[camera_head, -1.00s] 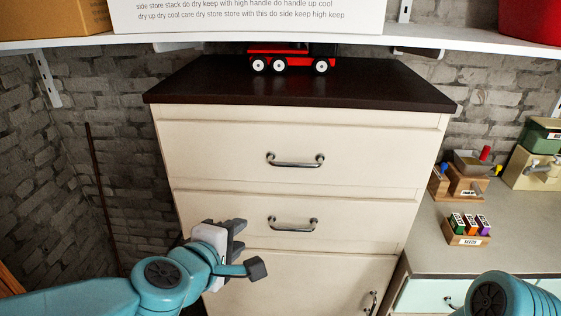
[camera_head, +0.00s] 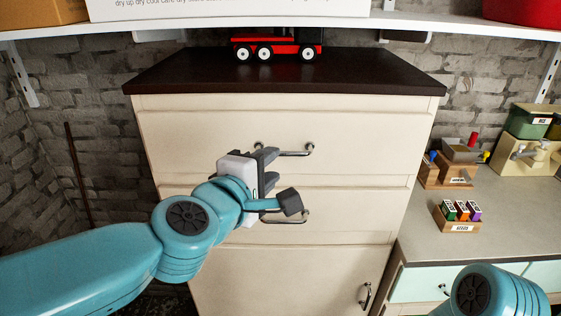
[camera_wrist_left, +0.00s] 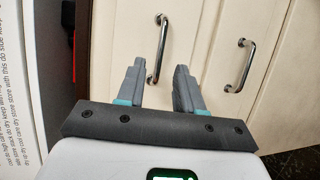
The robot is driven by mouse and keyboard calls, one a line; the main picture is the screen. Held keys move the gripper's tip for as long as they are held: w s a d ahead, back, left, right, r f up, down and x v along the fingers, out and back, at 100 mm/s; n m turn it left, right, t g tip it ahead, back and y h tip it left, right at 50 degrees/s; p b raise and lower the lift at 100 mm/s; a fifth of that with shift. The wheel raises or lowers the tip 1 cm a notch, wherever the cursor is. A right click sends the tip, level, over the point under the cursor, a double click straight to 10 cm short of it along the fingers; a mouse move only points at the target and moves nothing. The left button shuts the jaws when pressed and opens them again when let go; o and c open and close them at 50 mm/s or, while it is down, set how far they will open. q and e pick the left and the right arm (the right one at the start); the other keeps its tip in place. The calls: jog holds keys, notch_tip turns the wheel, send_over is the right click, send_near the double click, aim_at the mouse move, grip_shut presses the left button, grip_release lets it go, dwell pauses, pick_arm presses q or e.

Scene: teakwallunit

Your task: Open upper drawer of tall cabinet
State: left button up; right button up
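The tall cabinet (camera_head: 290,275) is cream with a dark brown top. Its upper drawer (camera_head: 375,140) looks shut and has a curved metal handle (camera_head: 292,153), partly hidden by my gripper. My left gripper (camera_head: 273,165) is in front of the drawers, just below and left of that handle. In the left wrist view my left gripper (camera_wrist_left: 160,72) is open and empty. The upper handle (camera_wrist_left: 160,45) lies ahead, between the fingertip lines; I cannot tell whether anything touches. My right gripper is not in view.
The second drawer's handle (camera_head: 288,218) is just below my gripper, also in the wrist view (camera_wrist_left: 240,66). A red toy truck (camera_head: 277,45) stands on the cabinet top under a white shelf (camera_head: 430,27). A lower counter (camera_head: 480,250) holds seed boxes (camera_head: 460,214) at right.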

aim_at(283, 154)
pick_arm(q)
jog(key=x, duration=0.6)
jog(key=shift+w+f, duration=0.15)
jog(key=shift+w, duration=0.05)
jog(key=shift+s, duration=0.1)
grip_shut()
dwell(1.0)
